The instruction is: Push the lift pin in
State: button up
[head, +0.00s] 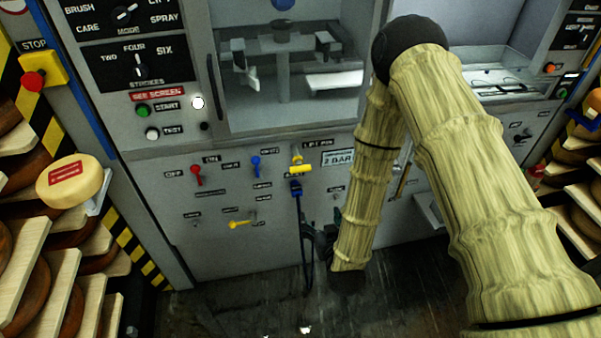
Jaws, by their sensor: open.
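The lift pin (300,168) shows in the head view as a yellow handle standing out from the grey front panel (230,255), just below a label that seems to read "LIFT PIN". How deep it sits cannot be told from this angle. My gripper (318,240) is dark and partly hidden beside the lower end of my arm. It is open, below and slightly right of the lift pin, apart from it. Its fingertips are hard to make out against the panel and the black hose.
A blue coupling (296,187) with a black hose (305,245) hangs right under the pin, close to my gripper. A red valve (197,175), a blue valve (256,165) and a yellow lever (240,224) lie left. Cheese racks (40,265) flank the machine.

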aim_at(301, 171)
jog(key=w+a+r+t, duration=0.3)
jog(key=w+a+r, duration=0.1)
jog(key=r, duration=0.3)
jog(key=shift+y, duration=0.4)
jog(key=p+x, duration=0.3)
jog(key=x, duration=0.7)
jog(key=shift+w+d, duration=0.1)
jog(key=shift+w, duration=0.1)
jog(key=shift+c, duration=0.4)
